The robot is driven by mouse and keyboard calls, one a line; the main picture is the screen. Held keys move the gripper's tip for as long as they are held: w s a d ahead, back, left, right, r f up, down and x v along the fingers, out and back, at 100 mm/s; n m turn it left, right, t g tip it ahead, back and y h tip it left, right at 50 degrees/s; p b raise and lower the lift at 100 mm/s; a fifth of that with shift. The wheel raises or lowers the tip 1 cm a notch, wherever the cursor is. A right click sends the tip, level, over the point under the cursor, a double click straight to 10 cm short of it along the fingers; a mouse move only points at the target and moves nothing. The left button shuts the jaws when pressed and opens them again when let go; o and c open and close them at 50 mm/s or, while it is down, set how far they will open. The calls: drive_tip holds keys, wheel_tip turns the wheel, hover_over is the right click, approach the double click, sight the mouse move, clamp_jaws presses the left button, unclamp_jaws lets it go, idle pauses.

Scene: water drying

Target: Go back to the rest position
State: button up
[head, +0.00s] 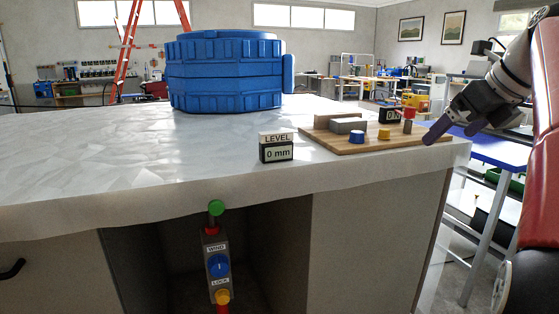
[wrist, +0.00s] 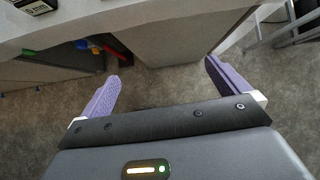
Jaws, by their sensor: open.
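My gripper (head: 455,131) is at the right in the head view, near the right end of the white worktop (head: 120,165). Its two purple fingers are apart with nothing between them. In the wrist view my gripper (wrist: 161,71) is open and empty above the grey floor, with the counter side beyond it. A wooden board (head: 345,140) lies on the worktop, left of my gripper, with a blue knob (head: 357,137), a yellow knob (head: 384,134), a grey block and a red-topped part. The level display (head: 277,147) reads 0 mm.
A blue ribbed tank (head: 225,72) stands at the back of the worktop. A control box (head: 217,262) labelled WIND and LOCK hangs below the front edge, with green, blue and yellow knobs. A blue-topped table (head: 490,148) stands at the right. The worktop's left part is clear.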

drive_tip(key=s+a+f+n+g+h, duration=0.1)
drive_tip(key=s+a+f+n, duration=1)
drive_tip(key=f+n, duration=0.4)
drive_tip(key=s+a+f+n, duration=0.3)
drive_tip(key=s+f+n, duration=0.2)
drive_tip(key=f+n, duration=0.3)
drive_tip(key=s+a+f+n+h, duration=0.1)
drive_tip(key=s+a+f+n, duration=0.2)
drive_tip(key=s+f+n, duration=0.2)
wheel_tip(320, 180, down, 3)
drive_tip(key=n, duration=0.3)
drive_tip(key=shift+s+g+h, duration=0.2)
drive_tip(key=shift+g+h, duration=0.1)
drive_tip(key=shift+r, duration=0.15)
